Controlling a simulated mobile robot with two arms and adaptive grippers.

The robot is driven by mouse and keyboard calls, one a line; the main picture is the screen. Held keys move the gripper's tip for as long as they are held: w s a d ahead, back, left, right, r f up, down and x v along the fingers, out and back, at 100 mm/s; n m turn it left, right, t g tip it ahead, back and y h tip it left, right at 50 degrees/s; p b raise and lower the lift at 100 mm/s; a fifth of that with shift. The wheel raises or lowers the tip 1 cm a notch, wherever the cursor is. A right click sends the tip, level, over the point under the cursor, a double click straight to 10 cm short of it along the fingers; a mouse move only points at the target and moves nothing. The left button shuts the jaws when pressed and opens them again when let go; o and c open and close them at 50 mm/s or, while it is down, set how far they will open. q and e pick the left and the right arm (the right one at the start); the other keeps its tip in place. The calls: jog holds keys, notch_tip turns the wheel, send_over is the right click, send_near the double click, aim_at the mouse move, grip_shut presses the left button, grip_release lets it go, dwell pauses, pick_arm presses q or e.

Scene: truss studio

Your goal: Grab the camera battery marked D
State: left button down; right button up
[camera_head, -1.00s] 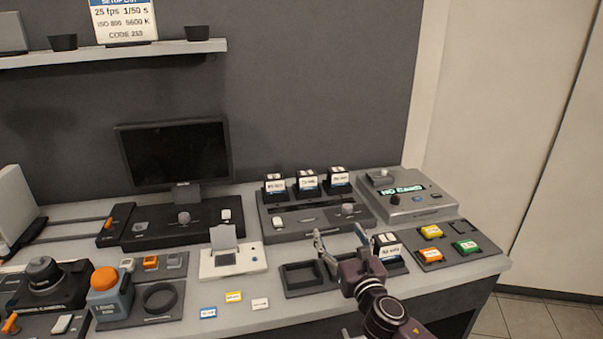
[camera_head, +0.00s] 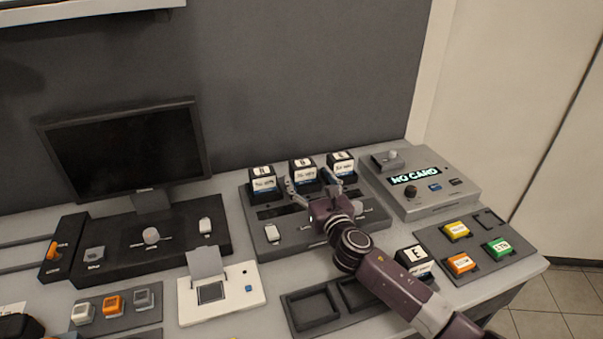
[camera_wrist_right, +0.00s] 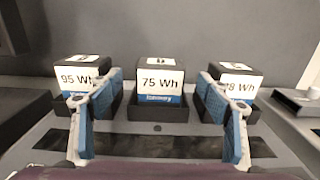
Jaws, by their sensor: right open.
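Three black batteries with white and blue labels stand in a row in the grey charger (camera_head: 285,238): the left (camera_head: 263,183), middle (camera_head: 303,174) and right one (camera_head: 341,165). In the right wrist view the left battery (camera_wrist_right: 82,75) reads 95 Wh, the middle one (camera_wrist_right: 160,82) 75 Wh, and the right label is partly hidden. Their top letters are too small to read surely. My right gripper (camera_head: 314,186) is open and empty, its fingers in front of the row, either side of the middle battery in the wrist view.
A grey device (camera_head: 430,200) showing NO CARD stands right of the charger. A panel with coloured blocks (camera_head: 478,269) is at the right. A monitor (camera_head: 125,150) and a white device (camera_head: 222,302) are to the left. A dark wall rises behind the batteries.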

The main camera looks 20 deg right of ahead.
aim_at(306, 172)
jog(key=w, duration=0.4)
jog(key=shift+w+f, duration=0.15)
jog(key=shift+w, duration=0.55)
jog(key=c, duration=1.6)
pick_arm(q)
jog(key=shift+w+r, duration=0.15)
jog(key=shift+w, duration=0.6)
pick_arm(e)
jog(key=shift+c, duration=1)
jog(key=shift+r, duration=0.2)
